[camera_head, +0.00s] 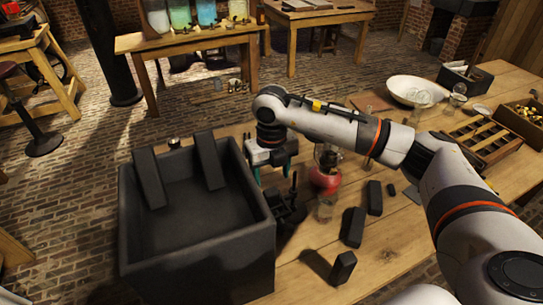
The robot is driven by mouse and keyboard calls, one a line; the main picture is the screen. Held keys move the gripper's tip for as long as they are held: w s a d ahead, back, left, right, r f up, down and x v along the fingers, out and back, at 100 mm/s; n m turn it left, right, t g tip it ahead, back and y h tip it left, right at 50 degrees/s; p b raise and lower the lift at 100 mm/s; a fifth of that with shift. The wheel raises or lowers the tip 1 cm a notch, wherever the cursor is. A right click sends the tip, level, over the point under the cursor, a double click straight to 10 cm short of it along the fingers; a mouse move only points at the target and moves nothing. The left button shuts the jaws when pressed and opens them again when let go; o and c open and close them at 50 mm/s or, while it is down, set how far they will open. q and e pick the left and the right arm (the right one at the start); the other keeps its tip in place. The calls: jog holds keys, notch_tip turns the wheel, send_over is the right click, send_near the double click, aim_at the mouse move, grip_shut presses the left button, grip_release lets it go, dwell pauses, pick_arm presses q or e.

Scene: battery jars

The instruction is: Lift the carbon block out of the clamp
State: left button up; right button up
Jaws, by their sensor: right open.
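My right gripper (272,178) points down beside the right wall of a large dark tub (262,213). Its fingers are apart, and I see nothing held between them. A small black clamp-like fixture (289,210) stands on the bench just below and to the right of the gripper. I cannot make out a carbon block in it, because it is small and dark. Two dark blocks lean inside the tub, one at the left (149,178) and one at the back (210,161). My left gripper does not show.
A red round flask (325,178) stands close right of the gripper, under my forearm. Loose dark blocks (352,227) (374,197) (342,268) stand on the wooden bench right of the clamp. A white bowl (415,91) and slotted wooden tray (480,139) lie farther right.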

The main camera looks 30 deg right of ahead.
aim_at(272, 192)
notch_tip(272, 192, down, 6)
jog(key=shift+r+p, duration=0.1)
jog(key=shift+p, duration=0.35)
jog(key=shift+c, duration=0.2)
jog(key=c, duration=1.2)
jog(key=shift+s, duration=0.1)
jog(key=shift+r+p, duration=3.55)
jog(key=shift+r, duration=2.45)
